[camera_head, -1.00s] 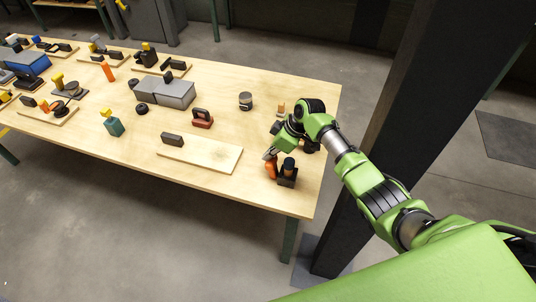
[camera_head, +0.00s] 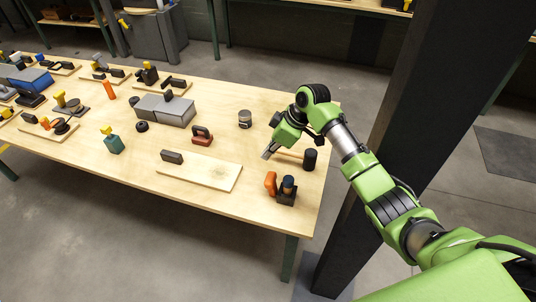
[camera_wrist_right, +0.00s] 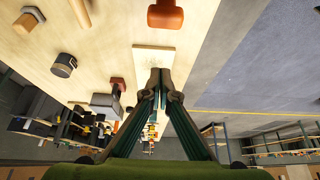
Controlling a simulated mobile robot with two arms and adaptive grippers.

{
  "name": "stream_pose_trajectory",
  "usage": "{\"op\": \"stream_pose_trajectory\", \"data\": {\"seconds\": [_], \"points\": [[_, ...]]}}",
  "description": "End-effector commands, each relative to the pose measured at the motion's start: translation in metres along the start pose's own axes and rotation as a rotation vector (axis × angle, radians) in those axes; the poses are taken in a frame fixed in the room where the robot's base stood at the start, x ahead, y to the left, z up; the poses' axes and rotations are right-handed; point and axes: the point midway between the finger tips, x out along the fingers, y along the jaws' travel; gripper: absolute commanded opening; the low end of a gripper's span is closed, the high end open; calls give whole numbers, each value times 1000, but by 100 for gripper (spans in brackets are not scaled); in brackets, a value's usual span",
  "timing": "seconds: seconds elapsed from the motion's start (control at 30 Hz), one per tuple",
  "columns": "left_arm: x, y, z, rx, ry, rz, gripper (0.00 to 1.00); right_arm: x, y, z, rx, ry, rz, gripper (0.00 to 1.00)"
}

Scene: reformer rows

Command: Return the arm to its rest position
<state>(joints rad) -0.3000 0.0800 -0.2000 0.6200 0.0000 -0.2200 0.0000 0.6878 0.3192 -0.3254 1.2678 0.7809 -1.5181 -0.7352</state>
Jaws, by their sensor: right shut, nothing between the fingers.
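My right arm is green and comes in from the right in the head view. Its gripper (camera_head: 268,152) is over the right end of the wooden table (camera_head: 225,101), above the surface. In the right wrist view the two fingers (camera_wrist_right: 160,74) are together with nothing between them. A dark block with an orange part (camera_head: 271,183) stands on the table just below and in front of the gripper, apart from it. My left gripper is not in view.
A pale board (camera_head: 205,172) with a dark block lies left of the gripper. A red-handled piece (camera_head: 202,136), a grey can (camera_head: 245,119) and grey boxes (camera_head: 167,109) stand farther back. A dark pillar (camera_head: 400,110) rises close to the right of the table.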

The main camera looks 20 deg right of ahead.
Motion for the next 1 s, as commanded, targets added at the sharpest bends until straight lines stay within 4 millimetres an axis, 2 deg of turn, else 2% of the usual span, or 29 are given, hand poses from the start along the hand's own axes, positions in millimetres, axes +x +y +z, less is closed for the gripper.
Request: {"op": "stream_pose_trajectory", "data": {"seconds": [0.27,0.37,0.43,0.57,0.7,0.83,1.0], "points": [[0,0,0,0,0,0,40,1,0,0,0,0,0,0],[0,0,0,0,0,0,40,6,-8,5,6,-5,-2,0],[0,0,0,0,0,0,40,15,-20,13,18,-16,-2,0],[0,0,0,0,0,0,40,39,-62,41,69,-46,7,0],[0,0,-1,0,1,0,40,54,-118,79,162,-78,39,0],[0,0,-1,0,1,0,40,53,-166,114,269,-98,81,0],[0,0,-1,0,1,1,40,33,-218,157,424,-118,153,0]]}}
